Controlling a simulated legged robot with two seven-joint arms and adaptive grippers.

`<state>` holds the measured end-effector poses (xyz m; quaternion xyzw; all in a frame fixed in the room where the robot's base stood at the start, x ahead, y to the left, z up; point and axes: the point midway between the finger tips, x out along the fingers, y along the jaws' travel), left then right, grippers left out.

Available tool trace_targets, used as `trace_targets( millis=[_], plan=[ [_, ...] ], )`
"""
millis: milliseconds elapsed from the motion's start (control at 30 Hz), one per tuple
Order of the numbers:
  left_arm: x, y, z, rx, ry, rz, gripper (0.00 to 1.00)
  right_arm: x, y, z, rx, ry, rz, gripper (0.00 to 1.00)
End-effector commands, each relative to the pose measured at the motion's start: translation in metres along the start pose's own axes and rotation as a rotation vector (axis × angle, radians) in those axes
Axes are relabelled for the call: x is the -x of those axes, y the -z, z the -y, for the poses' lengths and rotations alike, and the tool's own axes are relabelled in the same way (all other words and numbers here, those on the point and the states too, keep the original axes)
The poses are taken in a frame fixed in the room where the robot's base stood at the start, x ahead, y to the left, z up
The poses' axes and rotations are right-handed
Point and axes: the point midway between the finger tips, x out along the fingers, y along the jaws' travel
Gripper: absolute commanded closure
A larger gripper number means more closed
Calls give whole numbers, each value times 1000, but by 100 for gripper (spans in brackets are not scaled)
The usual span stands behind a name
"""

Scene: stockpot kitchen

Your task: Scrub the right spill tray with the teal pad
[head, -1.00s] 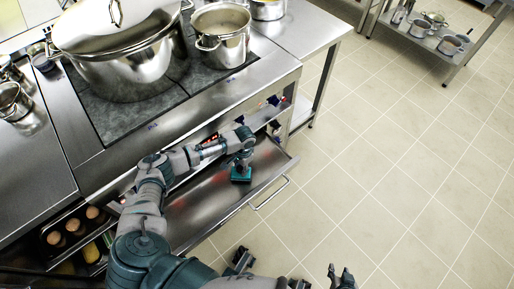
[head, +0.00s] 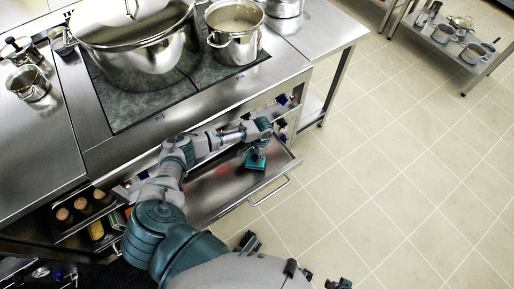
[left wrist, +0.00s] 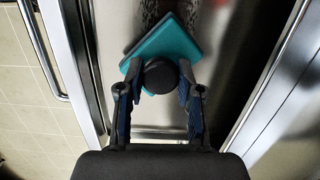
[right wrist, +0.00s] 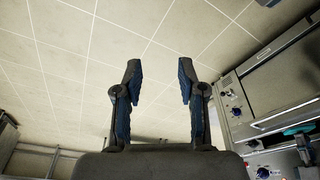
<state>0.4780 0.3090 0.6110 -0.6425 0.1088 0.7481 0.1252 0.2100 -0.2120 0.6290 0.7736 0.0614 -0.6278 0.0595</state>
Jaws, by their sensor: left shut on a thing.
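The teal pad (left wrist: 190,40) has a round black knob (left wrist: 161,76). My left gripper (left wrist: 160,82) is shut on the knob in the left wrist view. In the head view the teal pad (head: 255,162) is at the right part of the pulled-out steel tray (head: 215,192), under my left gripper (head: 258,150). In the left wrist view, dark smears show on the steel just beyond the pad. Whether the pad presses on the steel is hard to tell. My right gripper (right wrist: 158,85) is open and empty over the floor.
The tray has a bar handle (head: 270,192) at its front. Above it is the cooktop with a large pot (head: 135,50) and a smaller pot (head: 235,35). A drawer with eggs (head: 70,210) stands open at left.

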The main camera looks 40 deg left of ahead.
Motion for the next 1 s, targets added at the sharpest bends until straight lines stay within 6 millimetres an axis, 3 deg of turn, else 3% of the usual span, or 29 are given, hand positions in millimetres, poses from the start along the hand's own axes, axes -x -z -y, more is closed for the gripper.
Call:
trace_targets(
  millis=[1000],
  plan=[
    [33, -8, 3, 4, 1, -3, 92, -89, -16, 4, 8, 5, 24, 60]
  ],
)
